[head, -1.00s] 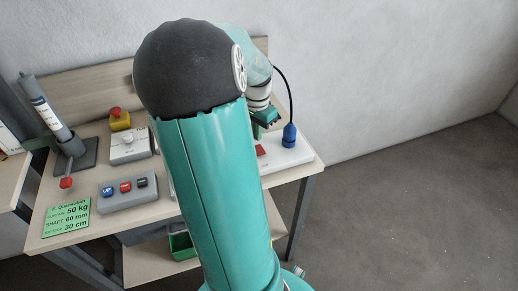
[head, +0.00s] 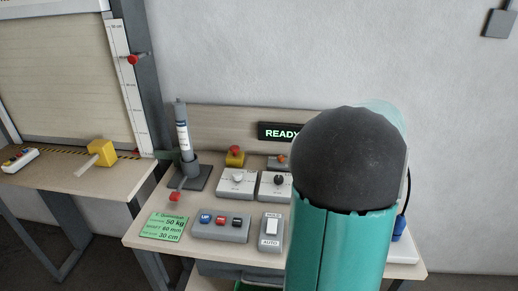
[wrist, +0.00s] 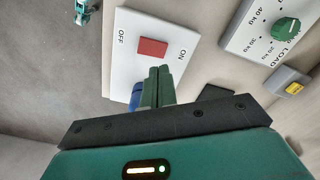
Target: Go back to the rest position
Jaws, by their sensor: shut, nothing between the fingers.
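In the wrist view my gripper (wrist: 159,72) is shut, its green fingers together with nothing between them. The fingertips appear over a white panel (wrist: 182,30) marked ON and OFF, close to its red rocker switch (wrist: 152,47); I cannot tell whether they touch it. In the head view my teal arm with its dark rounded joint stands at the right and hides my gripper.
A READY display (head: 281,131) stands behind.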

